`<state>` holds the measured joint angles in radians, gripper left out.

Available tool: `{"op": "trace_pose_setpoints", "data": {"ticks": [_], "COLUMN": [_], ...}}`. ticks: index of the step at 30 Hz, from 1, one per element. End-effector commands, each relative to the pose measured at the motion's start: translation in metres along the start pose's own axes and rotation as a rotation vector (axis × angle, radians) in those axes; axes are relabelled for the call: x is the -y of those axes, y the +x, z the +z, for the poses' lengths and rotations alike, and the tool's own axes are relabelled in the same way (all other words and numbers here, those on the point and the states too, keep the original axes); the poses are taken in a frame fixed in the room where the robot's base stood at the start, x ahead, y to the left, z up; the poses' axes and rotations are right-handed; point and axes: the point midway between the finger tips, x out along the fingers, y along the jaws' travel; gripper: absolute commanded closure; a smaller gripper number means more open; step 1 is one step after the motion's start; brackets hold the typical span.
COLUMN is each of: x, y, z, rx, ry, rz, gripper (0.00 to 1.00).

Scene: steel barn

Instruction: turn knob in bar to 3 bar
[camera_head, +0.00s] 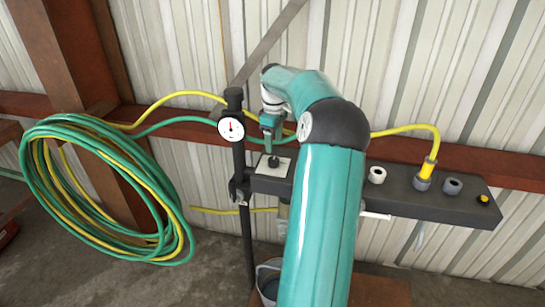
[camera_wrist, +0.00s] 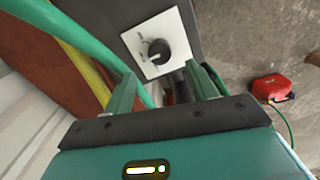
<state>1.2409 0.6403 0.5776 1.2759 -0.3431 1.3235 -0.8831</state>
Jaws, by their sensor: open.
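The black knob (camera_wrist: 159,52) sits on a square white plate with dial markings (camera_wrist: 142,32) in the wrist view. The markings are too small to read. In the head view the knob (camera_head: 273,162) shows at the left end of a dark panel, on its white plate (camera_head: 263,167). My gripper (camera_wrist: 165,80) is open, its two green fingers pointing toward the plate, with the knob beyond and between them, apparently not touched. In the head view my gripper (camera_head: 271,146) is just above the knob. A round white gauge with a red needle (camera_head: 231,129) is left of it.
The dark panel (camera_head: 450,205) carries white and grey sockets and a yellow plug (camera_head: 426,172). Green and yellow hoses (camera_head: 100,190) hang coiled at left. A dark vertical post (camera_head: 246,240) stands beside the panel. A red object (camera_wrist: 272,88) lies on the floor.

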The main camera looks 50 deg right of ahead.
Motion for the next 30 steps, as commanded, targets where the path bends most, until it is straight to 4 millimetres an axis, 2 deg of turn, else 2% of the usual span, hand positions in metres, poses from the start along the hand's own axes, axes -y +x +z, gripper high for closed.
{"op": "trace_pose_setpoints", "data": {"ticks": [3,9,15,23,30], "x": [0.000,-0.001,-0.001,-0.001,-0.001], "y": [0.025,0.058,0.073,0.074,0.074], "z": [-0.001,-0.002,-0.004,-0.005,-0.004], "rx": [-0.001,-0.001,-0.002,-0.002,-0.001], "ry": [0.000,0.001,0.000,0.001,0.001], "rz": [-0.004,-0.001,0.000,0.001,0.001], "gripper": [0.43,0.43,0.43,0.43,0.87]}}
